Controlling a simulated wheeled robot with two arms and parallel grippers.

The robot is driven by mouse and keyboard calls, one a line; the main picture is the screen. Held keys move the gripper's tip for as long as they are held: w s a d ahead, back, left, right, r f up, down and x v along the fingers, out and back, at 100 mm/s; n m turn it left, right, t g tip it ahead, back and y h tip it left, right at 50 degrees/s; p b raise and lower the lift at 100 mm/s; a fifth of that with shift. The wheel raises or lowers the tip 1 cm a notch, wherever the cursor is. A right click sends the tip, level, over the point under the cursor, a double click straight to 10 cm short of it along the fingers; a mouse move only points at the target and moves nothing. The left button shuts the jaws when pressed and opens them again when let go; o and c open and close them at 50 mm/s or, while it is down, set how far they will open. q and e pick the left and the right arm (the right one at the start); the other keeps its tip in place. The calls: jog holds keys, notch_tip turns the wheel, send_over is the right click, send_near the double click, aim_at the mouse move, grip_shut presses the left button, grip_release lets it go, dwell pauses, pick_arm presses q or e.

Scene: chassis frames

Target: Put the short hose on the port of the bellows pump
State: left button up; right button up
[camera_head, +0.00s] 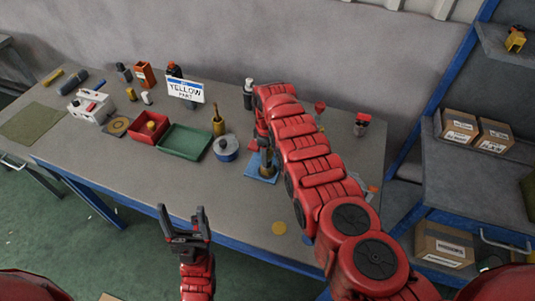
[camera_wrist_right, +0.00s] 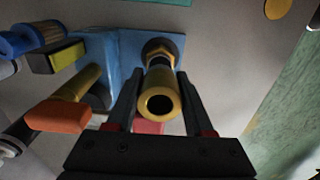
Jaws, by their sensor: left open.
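In the right wrist view a brass-coloured tube (camera_wrist_right: 160,89), likely the short hose, lies between the two fingers of my right gripper (camera_wrist_right: 160,84), its dark open end facing the camera. Its far end meets or sits in front of a brass nut (camera_wrist_right: 158,50) on a blue bracket (camera_wrist_right: 115,48); contact there cannot be made out. The fingers lie close along both sides of the tube; whether they press on it is unclear. In the head view the blue base (camera_head: 261,176) shows beside my right arm, which hides that gripper. My left gripper (camera_head: 186,224) is open and empty before the table's front edge.
A blue-and-silver round pot (camera_head: 226,149), a green tray (camera_head: 184,142) and a red bin (camera_head: 148,130) stand left of the base. An orange-ended part (camera_wrist_right: 60,116) lies left of my right gripper.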

jog(key=o, duration=0.4)
jog(key=shift+o, duration=0.2)
jog(key=shift+r, duration=0.2)
jog(key=shift+w+r, duration=0.1)
jog(key=shift+r, duration=0.3)
notch_tip(320, 180, up, 8)
jog(key=shift+r+b, duration=0.1)
jog(key=shift+b, duration=1)
notch_tip(320, 180, up, 3)
jog(key=shift+f+p, duration=0.1)
jog(key=shift+p, duration=0.65)
